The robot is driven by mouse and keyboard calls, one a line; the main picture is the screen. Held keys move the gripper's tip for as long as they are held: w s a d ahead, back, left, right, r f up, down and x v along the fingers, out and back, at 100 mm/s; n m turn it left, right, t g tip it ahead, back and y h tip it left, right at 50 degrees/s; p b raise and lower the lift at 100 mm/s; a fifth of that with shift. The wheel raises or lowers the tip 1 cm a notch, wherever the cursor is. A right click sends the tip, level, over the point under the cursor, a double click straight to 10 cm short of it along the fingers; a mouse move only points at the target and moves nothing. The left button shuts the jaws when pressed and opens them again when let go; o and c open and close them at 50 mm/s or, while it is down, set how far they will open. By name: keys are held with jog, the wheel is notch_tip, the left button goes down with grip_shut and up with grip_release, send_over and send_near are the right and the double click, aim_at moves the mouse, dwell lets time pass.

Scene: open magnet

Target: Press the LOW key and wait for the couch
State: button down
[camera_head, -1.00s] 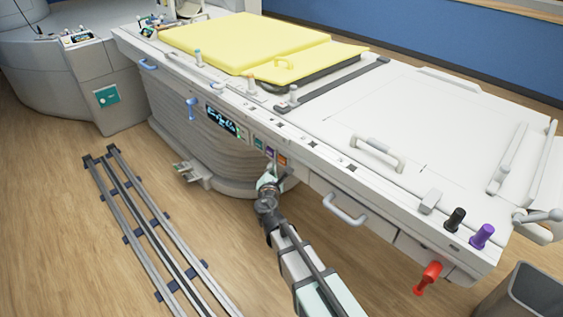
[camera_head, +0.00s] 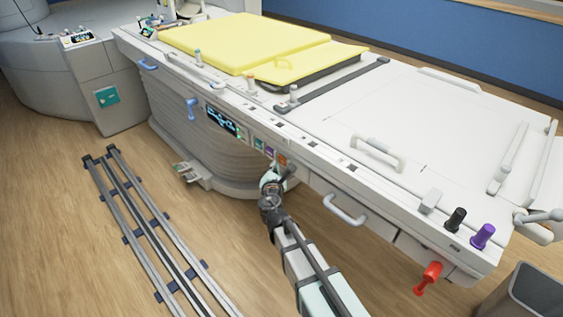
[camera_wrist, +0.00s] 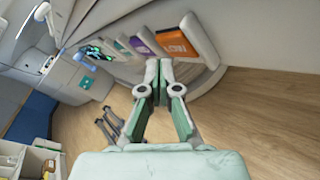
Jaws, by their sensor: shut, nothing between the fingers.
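The couch (camera_head: 430,110) is a long white table whose top carries a yellow pad (camera_head: 245,42). On its near side are a dark display (camera_head: 222,120) and a row of coloured keys: teal (camera_wrist: 121,46), purple (camera_wrist: 141,46) and orange (camera_wrist: 177,41). Their lettering is too small to read surely, so I cannot tell which says LOW. My gripper (camera_wrist: 158,80) is shut and empty, its tips together just below the purple and orange keys in the wrist view. In the head view my gripper (camera_head: 274,166) is at the key row and partly covers it. I cannot tell whether it touches a key.
A grey handle (camera_head: 344,212) sticks out of the couch side right of my gripper. A red handle (camera_head: 428,278) and black and purple knobs (camera_head: 482,236) are at the couch's near end. Floor rails (camera_head: 150,235) lie at left. A bin (camera_head: 530,292) stands at lower right.

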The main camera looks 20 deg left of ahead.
jog(key=shift+w, duration=0.1)
dwell(0.7)
jog(key=shift+w+d, duration=0.2)
jog(key=shift+w, duration=0.05)
